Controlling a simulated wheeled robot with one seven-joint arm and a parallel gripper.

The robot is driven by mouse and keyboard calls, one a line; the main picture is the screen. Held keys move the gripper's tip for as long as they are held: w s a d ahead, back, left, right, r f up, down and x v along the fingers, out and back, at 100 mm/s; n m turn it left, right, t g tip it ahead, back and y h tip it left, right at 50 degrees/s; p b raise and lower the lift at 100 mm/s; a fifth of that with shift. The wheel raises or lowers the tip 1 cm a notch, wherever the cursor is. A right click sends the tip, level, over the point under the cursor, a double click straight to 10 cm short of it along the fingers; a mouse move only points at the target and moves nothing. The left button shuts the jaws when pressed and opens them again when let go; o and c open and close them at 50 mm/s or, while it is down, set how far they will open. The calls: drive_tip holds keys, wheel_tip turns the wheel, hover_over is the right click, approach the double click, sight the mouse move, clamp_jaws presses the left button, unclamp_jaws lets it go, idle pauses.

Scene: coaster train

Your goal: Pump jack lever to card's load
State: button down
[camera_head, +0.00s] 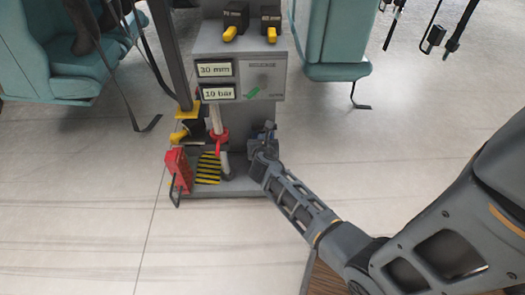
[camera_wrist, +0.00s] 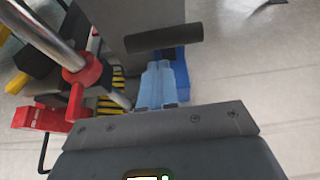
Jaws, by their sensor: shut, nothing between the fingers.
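The jack's silver post with a red collar (camera_head: 217,136) stands on the grey base of the stand in the head view; the red collar (camera_wrist: 82,76) also shows at the left of the wrist view. A dark cylindrical bar (camera_wrist: 164,40), possibly the lever's grip, lies just beyond my gripper (camera_wrist: 165,66). My light blue fingers are shut and empty, pointing at the bar; I cannot tell whether they touch it. In the head view my gripper is at the stand's right edge, its fingertips hard to make out. The displays (camera_head: 216,81) read 30 mm and 19 bar. I see no legible card.
A red box with a black handle (camera_head: 178,170) stands at the base's left, beside a yellow-black striped patch (camera_head: 208,168). Teal seats (camera_head: 337,40) flank the stand. Straps hang at the upper right. The pale floor in front is clear.

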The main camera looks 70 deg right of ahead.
sight(262, 125)
drive_tip(key=shift+w+d+r, duration=0.25)
drive_tip(key=shift+d, duration=0.4)
drive_tip(key=shift+w+d+r+p, duration=0.25)
drive_tip(key=shift+d+r+p, duration=0.3)
drive_tip(key=shift+r+p, duration=0.45)
drive_tip(key=shift+w+d+r+p, duration=0.1)
drive_tip(key=shift+d+p, duration=0.2)
drive_tip(key=shift+p, duration=0.2)
